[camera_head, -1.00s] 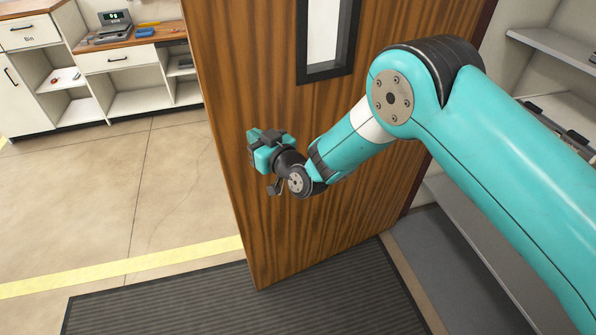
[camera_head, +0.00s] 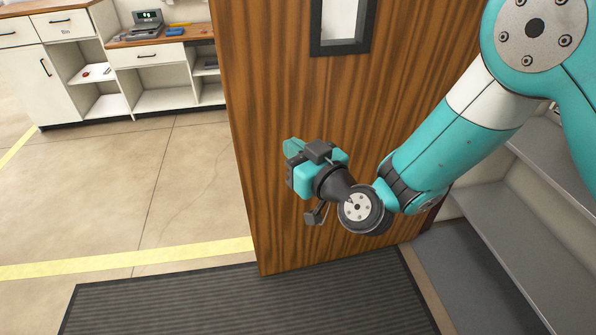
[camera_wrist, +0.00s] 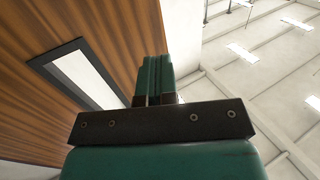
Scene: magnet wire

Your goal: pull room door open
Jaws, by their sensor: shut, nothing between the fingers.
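The wooden room door (camera_head: 275,110) stands open, with the room and its floor visible past its left edge. It has a dark-framed narrow window (camera_head: 341,22), and it also shows in the wrist view (camera_wrist: 60,25). My gripper (camera_head: 292,152) is in front of the door's face, near its left edge. In the wrist view the two teal fingers (camera_wrist: 154,80) are together with nothing between them. I cannot tell whether the gripper touches the door. No door handle shows; it may be hidden behind my gripper.
A dark ribbed mat (camera_head: 240,305) lies on the floor below the door. Grey shelves (camera_head: 510,200) stand close on the right. Past the door, a white cabinet with a wooden top (camera_head: 155,75) stands at the back left, with clear floor (camera_head: 130,190) before it.

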